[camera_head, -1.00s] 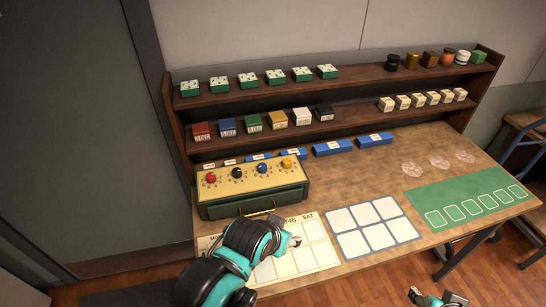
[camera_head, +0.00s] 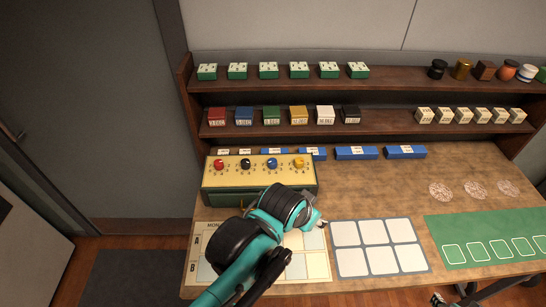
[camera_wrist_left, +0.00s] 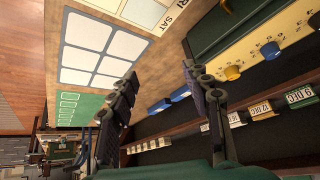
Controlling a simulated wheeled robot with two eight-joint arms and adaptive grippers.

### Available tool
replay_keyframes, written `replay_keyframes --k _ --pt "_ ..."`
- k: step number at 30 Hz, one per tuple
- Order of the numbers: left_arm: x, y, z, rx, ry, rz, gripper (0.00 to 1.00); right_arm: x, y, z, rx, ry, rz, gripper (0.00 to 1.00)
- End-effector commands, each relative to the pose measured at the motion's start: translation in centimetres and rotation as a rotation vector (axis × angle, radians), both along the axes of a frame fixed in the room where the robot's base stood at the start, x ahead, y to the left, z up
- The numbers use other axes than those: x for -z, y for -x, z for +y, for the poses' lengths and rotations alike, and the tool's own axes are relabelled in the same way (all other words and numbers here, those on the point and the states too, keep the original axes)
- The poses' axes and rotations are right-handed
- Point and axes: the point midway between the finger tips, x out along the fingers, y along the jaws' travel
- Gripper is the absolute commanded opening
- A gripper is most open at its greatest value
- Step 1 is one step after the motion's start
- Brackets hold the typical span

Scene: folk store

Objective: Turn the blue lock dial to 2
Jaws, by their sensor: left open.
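The blue dial (camera_head: 272,163) sits on the pale yellow face of the green lock box (camera_head: 225,199), between a black dial (camera_head: 245,164) and a yellow dial (camera_head: 298,162). A red dial (camera_head: 219,165) is at the left end. In the left wrist view the blue dial (camera_wrist_left: 270,50) shows beside the yellow dial, at the upper right. My left gripper (camera_head: 320,224) is in front of the box's right end, apart from the dials. Its fingers (camera_wrist_left: 166,100) are spread and empty. My right gripper (camera_head: 438,299) barely shows at the bottom edge. The dial's setting is too small to read.
Blue boxes (camera_head: 356,153) lie on the table behind the lock box. A shelf (camera_head: 390,130) with small boxes and jars stands along the back. A calendar sheet (camera_head: 315,268), a white-square mat (camera_head: 336,270) and a green mat (camera_head: 500,226) lie flat in front.

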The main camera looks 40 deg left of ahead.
Motion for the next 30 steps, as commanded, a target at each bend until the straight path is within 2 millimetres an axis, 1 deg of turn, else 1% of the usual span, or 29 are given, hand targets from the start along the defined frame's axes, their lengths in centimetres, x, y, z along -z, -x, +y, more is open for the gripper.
replay_keyframes --k 1,8,11,14,17,20,21,23,24,27,30 --pt "-0.5 -0.4 0.3 0.007 -0.010 0.009 0.49 -0.3 0.0 0.0 0.000 0.000 0.000 0.40" --pt "-2.2 -2.3 2.3 0.087 -0.086 0.077 0.49 -1.3 0.0 0.0 0.000 0.000 0.000 0.40" --pt "-3.1 -3.5 3.7 0.138 -0.126 0.118 0.49 -2.0 0.0 0.0 0.000 0.000 0.000 0.40" --pt "-4.0 -5.0 5.5 0.202 -0.169 0.173 0.49 -2.8 0.0 0.0 0.000 0.000 0.000 0.40" --pt "-4.8 -7.0 8.2 0.294 -0.216 0.246 0.49 -3.9 0.0 0.0 0.000 0.000 0.000 0.40" --pt "-5.2 -9.1 11.6 0.412 -0.255 0.328 0.49 -5.1 0.0 0.0 0.000 0.000 0.000 0.40" --pt "-5.2 -9.9 13.1 0.460 -0.266 0.360 0.49 -5.5 0.0 0.0 0.000 0.000 0.000 0.40" --pt "-4.9 -10.9 15.2 0.535 -0.276 0.402 0.49 -6.2 0.0 0.0 0.000 0.000 0.000 0.40" --pt "-4.7 -11.4 16.6 0.582 -0.281 0.428 0.49 -6.6 0.0 0.0 0.000 0.000 0.000 0.40" --pt "-3.8 -12.4 19.5 0.688 -0.281 0.477 0.49 -7.3 0.0 0.0 0.000 0.000 0.000 0.40" --pt "-2.9 -12.8 21.6 0.766 -0.276 0.507 0.49 -7.8 0.0 0.0 0.000 0.000 0.000 0.40"
